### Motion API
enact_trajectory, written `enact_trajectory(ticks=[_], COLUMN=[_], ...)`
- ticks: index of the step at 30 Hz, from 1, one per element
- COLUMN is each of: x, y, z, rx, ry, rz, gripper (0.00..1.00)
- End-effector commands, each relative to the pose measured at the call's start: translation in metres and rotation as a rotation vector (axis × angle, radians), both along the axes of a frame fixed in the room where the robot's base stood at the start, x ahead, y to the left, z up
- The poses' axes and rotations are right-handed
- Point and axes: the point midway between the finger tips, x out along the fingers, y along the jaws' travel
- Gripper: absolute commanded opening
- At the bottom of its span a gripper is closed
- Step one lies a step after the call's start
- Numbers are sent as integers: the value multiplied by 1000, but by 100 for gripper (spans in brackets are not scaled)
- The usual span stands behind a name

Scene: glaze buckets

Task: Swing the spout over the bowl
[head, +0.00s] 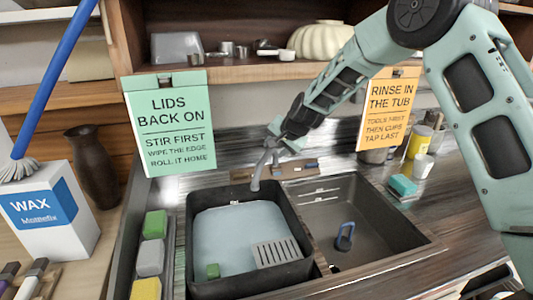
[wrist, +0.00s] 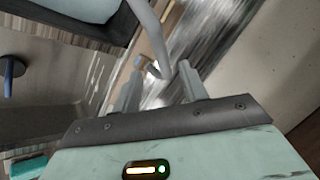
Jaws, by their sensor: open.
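The grey curved spout (head: 258,172) rises behind the double sink, and its outlet hangs over the back edge of the left bowl. The left bowl holds a dark tub (head: 197,215) with pale blue water or lining. The right bowl (head: 352,200) is bare apart from a blue-handled tool. My gripper (head: 275,143) is at the upper part of the spout, coming from the upper right. In the wrist view my gripper (wrist: 160,80) is open, with the spout (wrist: 153,28) ahead of and between its fingers. I cannot tell whether they touch.
The blue-handled tool (head: 344,236) stands in the right bowl. Sponges (head: 150,258) line the left side. A teal sponge (head: 402,185) and cups are at right. Signs hang from the shelf behind.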

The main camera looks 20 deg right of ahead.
Motion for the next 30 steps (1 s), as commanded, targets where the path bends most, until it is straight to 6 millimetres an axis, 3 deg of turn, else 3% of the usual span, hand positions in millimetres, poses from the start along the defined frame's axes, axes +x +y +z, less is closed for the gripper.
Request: enact_trajectory(ticks=[12, 27, 30], x=[39, 46, 46], y=[14, 16, 16], z=[-48, -59, -59], rx=[1, 1, 0], ry=[3, 0, 0], rz=[1, 2, 1], gripper=[43, 43, 15])
